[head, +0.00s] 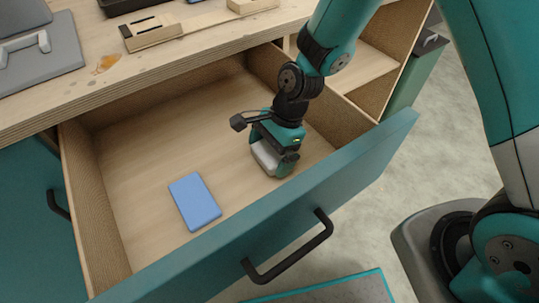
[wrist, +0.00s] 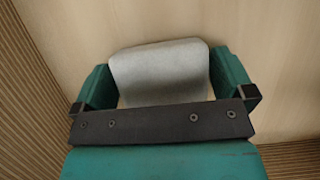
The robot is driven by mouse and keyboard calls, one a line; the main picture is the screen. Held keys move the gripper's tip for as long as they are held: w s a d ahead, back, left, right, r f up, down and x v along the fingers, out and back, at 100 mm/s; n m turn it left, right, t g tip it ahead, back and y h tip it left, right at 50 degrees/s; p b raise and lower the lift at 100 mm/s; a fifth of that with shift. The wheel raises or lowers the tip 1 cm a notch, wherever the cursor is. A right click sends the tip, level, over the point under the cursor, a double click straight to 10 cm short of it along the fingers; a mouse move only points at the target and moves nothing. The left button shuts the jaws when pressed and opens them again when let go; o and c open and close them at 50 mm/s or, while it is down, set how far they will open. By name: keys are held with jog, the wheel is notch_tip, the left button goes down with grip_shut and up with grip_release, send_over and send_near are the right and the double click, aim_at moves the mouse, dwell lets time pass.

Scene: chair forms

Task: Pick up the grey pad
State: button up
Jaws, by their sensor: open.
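The grey pad (wrist: 160,68) lies on the drawer floor in the wrist view, between the two teal fingers of my gripper (wrist: 162,88). The fingers stand apart, one on each side of the pad. A dark bar of the gripper covers the pad's near end. In the head view the pad (head: 266,158) shows as a light grey shape at the lower end of my gripper (head: 274,160), which is low inside the open drawer. I cannot tell whether either finger touches the pad.
A blue pad (head: 195,201) lies on the drawer floor to the left. The teal drawer front (head: 330,178) with its black handle (head: 290,250) stands close to my gripper. The wooden worktop (head: 140,62) is behind.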

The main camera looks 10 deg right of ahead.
jog(key=c, duration=0.6)
